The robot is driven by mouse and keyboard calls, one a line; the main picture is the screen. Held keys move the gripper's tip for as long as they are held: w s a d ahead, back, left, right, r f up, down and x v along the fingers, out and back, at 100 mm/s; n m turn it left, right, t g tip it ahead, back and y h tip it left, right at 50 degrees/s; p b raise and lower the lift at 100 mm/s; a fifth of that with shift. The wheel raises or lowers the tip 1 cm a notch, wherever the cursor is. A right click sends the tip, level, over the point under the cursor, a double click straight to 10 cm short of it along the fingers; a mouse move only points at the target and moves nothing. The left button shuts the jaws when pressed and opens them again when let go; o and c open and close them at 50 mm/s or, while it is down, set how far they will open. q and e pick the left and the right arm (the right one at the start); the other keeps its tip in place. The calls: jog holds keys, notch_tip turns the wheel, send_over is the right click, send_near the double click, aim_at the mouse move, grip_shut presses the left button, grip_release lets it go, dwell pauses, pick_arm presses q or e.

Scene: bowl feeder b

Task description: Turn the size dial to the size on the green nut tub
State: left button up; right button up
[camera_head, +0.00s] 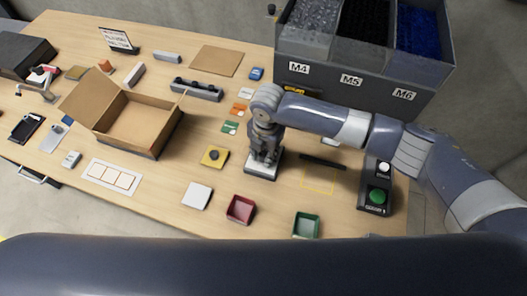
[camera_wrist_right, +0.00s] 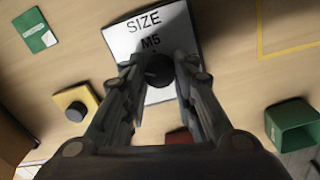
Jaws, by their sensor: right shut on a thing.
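The size dial's white panel (camera_head: 250,172) stands on the table below my right gripper (camera_head: 264,155). In the right wrist view the panel (camera_wrist_right: 125,40) reads "SIZE" with "M5" under it, above the black knob (camera_wrist_right: 158,72). My right gripper (camera_wrist_right: 158,78) is shut on the knob, one finger on each side. Fingers hide part of the panel and knob. The green nut tub (camera_head: 306,225) sits near the table's front edge and also shows in the right wrist view (camera_wrist_right: 295,125); no size on it is readable. My left gripper is not in view.
A red tub (camera_head: 240,209) and a yellow block with a black knob (camera_head: 215,157) stand nearby. Bins labelled M4, M5 and M6 (camera_head: 350,80) stand behind. A green button box (camera_head: 377,190) is at right. An open cardboard box (camera_head: 128,147) is at left.

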jog(key=n+b, duration=0.1)
jog(key=n, duration=0.4)
jog(key=shift+d+n, duration=0.1)
jog(key=shift+n, duration=0.3)
dwell(0.4)
jog(key=o, duration=1)
jog(key=shift+o, duration=0.2)
jog(key=shift+r, duration=0.15)
notch_tip(320, 180, up, 12)
jog(key=shift+d+f, duration=0.2)
jog(key=shift+d, duration=0.1)
jog(key=shift+s, duration=0.1)
